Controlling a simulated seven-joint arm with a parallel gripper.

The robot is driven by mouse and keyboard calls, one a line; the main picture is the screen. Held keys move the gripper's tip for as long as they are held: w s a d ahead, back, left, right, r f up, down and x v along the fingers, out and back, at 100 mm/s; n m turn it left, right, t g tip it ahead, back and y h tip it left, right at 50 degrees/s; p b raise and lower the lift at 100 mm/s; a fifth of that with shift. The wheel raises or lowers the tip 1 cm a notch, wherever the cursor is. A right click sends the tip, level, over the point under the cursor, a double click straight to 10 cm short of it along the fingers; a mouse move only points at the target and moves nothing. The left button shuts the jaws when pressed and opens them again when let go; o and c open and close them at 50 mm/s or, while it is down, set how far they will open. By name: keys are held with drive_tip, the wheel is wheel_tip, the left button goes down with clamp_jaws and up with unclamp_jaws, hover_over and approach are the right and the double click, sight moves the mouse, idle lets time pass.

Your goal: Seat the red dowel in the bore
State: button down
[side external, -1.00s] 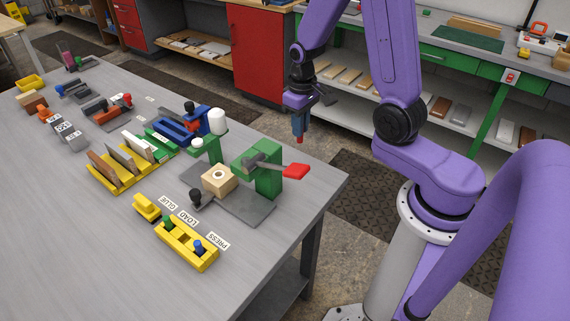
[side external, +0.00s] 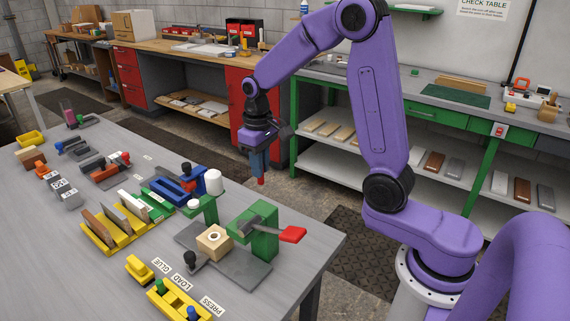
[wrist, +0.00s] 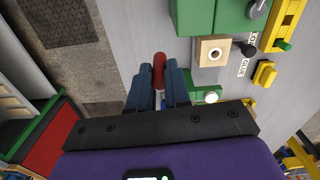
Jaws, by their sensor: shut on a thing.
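The red dowel (side external: 261,181) points down from my gripper (side external: 258,165), which is shut on its upper end. In the wrist view the dowel (wrist: 159,68) shows between the two blue fingers (wrist: 160,88). The pale wooden block (side external: 207,246) sits on a grey base plate (side external: 243,268) on the table, with its round bore (side external: 214,236) facing up. My gripper and the dowel are in the air, above and behind the block in the side view. In the wrist view the block (wrist: 203,56) and its bore (wrist: 214,54) are right of the dowel, clear of it.
A green press (side external: 262,238) with a red-handled lever (side external: 292,234) stands beside the block. The table's right edge is near.

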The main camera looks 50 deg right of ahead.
drive_tip(key=w+a+n, duration=0.1)
drive_tip(key=w+a, duration=0.2)
drive_tip(key=a, duration=0.3)
drive_tip(key=w+a, duration=0.4)
drive_tip(key=a, duration=0.3)
drive_tip(key=shift+s+d+f, duration=0.15)
drive_tip(key=shift+f, duration=1.25)
drive_tip(key=shift+s+d+f, duration=0.1)
drive_tip(key=shift+s+f, duration=0.05)
drive_tip(key=shift+f, duration=1.2)
drive_tip(key=shift+f, duration=0.1)
drive_tip(key=shift+f, duration=2.8)
drive_tip(key=shift+f, duration=1.55)
drive_tip(key=c, duration=1)
unclamp_jaws()
